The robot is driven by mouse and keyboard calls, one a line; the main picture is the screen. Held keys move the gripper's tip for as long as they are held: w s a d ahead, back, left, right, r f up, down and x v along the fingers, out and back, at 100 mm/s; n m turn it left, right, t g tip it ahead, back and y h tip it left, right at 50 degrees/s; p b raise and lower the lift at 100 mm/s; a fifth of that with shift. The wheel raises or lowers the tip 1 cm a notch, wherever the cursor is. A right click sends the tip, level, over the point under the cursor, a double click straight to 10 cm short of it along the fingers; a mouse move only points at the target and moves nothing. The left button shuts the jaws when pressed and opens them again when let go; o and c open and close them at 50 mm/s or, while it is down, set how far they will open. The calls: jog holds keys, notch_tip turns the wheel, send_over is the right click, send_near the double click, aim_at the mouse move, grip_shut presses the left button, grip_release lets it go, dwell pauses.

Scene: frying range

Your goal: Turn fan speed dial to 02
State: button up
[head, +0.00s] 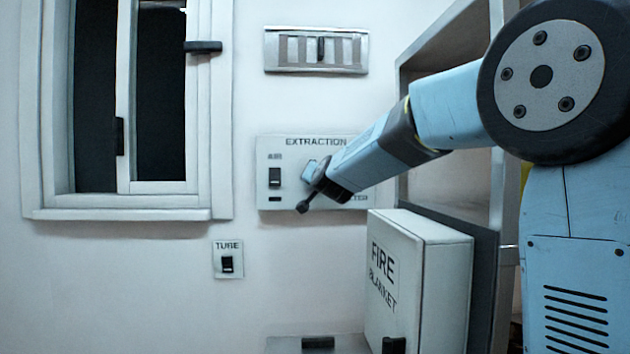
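The white panel marked EXTRACTION (266,145) is on the wall at the middle of the head view. A black rocker switch (274,178) under the label AIR is at the panel's left, with a small dark strip below it. No fan speed dial and no number can be made out. My arm crosses the panel from the right and covers its middle and much of its right side. My gripper (311,189) is at the arm's far end, in front of the panel just right of the switch. Its fingers are too small and dark to read, and contact is unclear.
A sliding window (215,120) is at the left. A vent (340,51) is above the panel. A TUBE switch (227,263) is below left. A FIRE BLANKET box (400,285) stands below the arm, beside a shelf unit (452,185). Bare wall lies below the window.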

jog(key=shift+f, duration=0.1)
dwell(0.3)
jog(key=o, duration=1.1)
jog(key=shift+c, duration=0.2)
jog(key=s+d, duration=0.1)
jog(key=s, duration=1.2)
jog(key=shift+s+d+r, duration=0.25)
jog(key=shift+s+d, duration=0.1)
